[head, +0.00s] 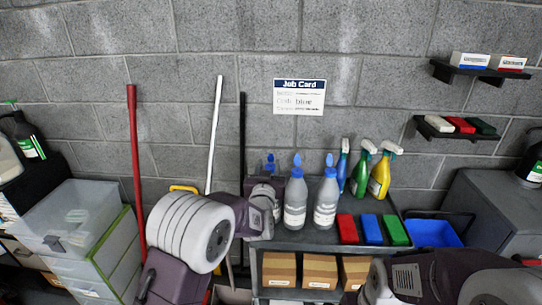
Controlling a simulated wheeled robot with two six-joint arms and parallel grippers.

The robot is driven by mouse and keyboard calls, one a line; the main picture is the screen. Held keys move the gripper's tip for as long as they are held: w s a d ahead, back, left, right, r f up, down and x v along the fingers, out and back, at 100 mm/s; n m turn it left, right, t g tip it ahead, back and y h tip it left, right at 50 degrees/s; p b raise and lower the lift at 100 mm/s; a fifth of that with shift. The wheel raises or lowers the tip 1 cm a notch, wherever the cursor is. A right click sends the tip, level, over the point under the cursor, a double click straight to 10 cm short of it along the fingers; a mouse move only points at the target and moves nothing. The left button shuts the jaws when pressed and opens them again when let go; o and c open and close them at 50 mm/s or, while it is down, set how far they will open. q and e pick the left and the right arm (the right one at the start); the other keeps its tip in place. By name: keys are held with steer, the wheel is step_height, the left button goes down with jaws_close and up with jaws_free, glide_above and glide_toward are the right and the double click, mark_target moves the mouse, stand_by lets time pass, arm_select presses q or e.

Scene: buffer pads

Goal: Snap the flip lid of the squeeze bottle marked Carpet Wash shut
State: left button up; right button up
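Two grey squeeze bottles with blue flip lids stand on the cart top: a middle one (295,205) and a right one (326,205). Their blue lids stick up and look open. A third blue cap (270,163) shows behind my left gripper (266,183), which hides most of what is below it. The label print is too small to read, so I cannot tell which bottle is Carpet Wash. My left gripper is left of the middle bottle; its fingers are not clear. My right gripper (383,287) is low at the front right, its fingertips not discernible.
Green, blue and yellow spray bottles (379,178) stand behind red, blue and green pads (371,230) on the cart (300,247). Cardboard boxes (320,271) sit below. Broom handles (135,170) lean left, near a clear bin (70,218). A job card (299,97) hangs on the wall.

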mark_target(270, 158)
arm_select(q)
steer(key=w+p, duration=0.3)
steer(key=shift+w+r, duration=0.3)
steer(key=shift+r, duration=0.1)
steer(key=w, duration=0.1)
steer(key=w+f+p, duration=0.1)
steer(key=w, duration=0.1)
steer(key=shift+w+f, duration=0.1)
steer(key=shift+w, duration=0.4)
steer(key=shift+w, duration=0.1)
steer(key=c, duration=0.4)
jaws_close()
